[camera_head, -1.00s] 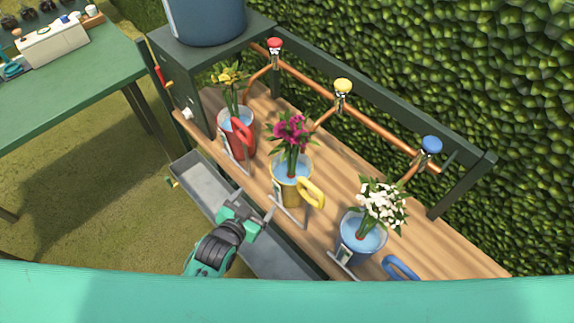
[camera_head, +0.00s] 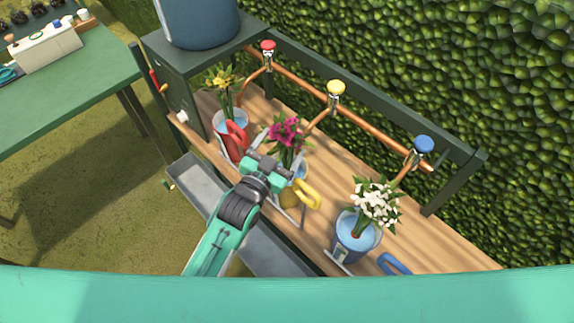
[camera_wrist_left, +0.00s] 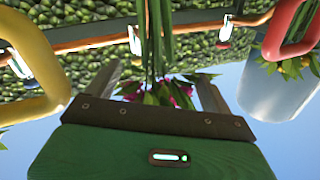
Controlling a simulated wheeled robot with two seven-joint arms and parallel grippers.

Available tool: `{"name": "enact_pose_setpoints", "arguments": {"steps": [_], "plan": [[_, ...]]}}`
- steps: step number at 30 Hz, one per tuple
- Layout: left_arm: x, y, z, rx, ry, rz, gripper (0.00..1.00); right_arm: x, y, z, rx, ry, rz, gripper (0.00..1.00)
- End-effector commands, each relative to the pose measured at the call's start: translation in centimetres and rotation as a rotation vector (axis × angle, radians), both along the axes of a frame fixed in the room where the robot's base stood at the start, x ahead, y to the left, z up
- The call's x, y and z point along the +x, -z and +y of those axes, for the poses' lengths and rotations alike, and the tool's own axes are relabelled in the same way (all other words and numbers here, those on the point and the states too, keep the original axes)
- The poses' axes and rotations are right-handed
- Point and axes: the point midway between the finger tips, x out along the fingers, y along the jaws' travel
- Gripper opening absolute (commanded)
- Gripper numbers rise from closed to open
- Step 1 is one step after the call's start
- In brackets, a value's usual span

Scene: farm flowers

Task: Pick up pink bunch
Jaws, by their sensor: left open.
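The pink bunch (camera_head: 285,130) has magenta blooms, green leaves and long stems. It stands in the yellow-handled watering can (camera_head: 291,198), in the middle of the wooden bench. My left gripper (camera_head: 279,152) is open at the near side of the bunch, over the can, and hides its lower stems and most of the can's rim. In the left wrist view the green stems (camera_wrist_left: 158,38) run between the two spread fingers, and the pink blooms (camera_wrist_left: 178,92) show just beyond my gripper's palm. I cannot tell whether a finger touches the stems.
A red-handled can (camera_head: 232,137) with yellow flowers (camera_head: 222,80) stands to the left. A blue can (camera_head: 354,238) with white flowers (camera_head: 376,203) stands to the right. A copper pipe (camera_head: 302,75) with taps runs behind. A grey trough (camera_head: 200,185) lies in front.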

Motion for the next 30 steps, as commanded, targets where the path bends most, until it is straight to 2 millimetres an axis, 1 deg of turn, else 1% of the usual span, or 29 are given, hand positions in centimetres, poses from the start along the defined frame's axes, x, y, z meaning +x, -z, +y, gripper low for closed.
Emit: {"name": "enact_pose_setpoints", "arguments": {"steps": [6,10,13,19,20,21,23,24,26,30], "plan": [[2.6,-0.6,-1.5,0.001,0.0,0.0,0.84,0.2,-1.5,-0.5,-0.006,-0.001,-0.003,0.33],[4.0,-0.3,-2.1,0.001,-0.001,0.0,0.84,0.2,-1.6,-0.7,-0.008,-0.001,-0.003,0.33],[4.4,-0.2,-2.3,0.0,-0.001,0.0,0.84,0.2,-1.7,-0.9,-0.01,-0.001,-0.003,0.33],[4.4,-0.1,-2.3,0.0,-0.001,0.001,0.84,0.2,-1.6,-1.0,-0.011,0.0,-0.002,0.33],[4.4,-0.1,-2.3,0.0,-0.001,0.001,0.8,0.2,-1.6,-1.0,-0.011,0.0,-0.002,0.33],[4.4,-0.1,-2.3,0.0,-0.001,0.001,0.72,0.2,-1.6,-1.0,-0.011,0.0,-0.001,0.33],[4.4,-0.1,-2.3,0.0,-0.001,0.001,0.61,0.2,-1.6,-1.0,-0.011,0.0,-0.001,0.33],[4.4,-0.1,-2.3,0.0,-0.001,0.001,0.53,0.2,-1.6,-1.0,-0.011,0.0,-0.001,0.33],[4.4,-0.1,-2.3,0.0,-0.001,0.001,0.41,0.2,-1.6,-1.0,-0.01,0.0,-0.001,0.33],[4.3,-0.1,-2.3,0.0,-0.001,0.001,0.13,0.1,-1.6,-0.8,-0.008,0.001,-0.001,0.33]]}}
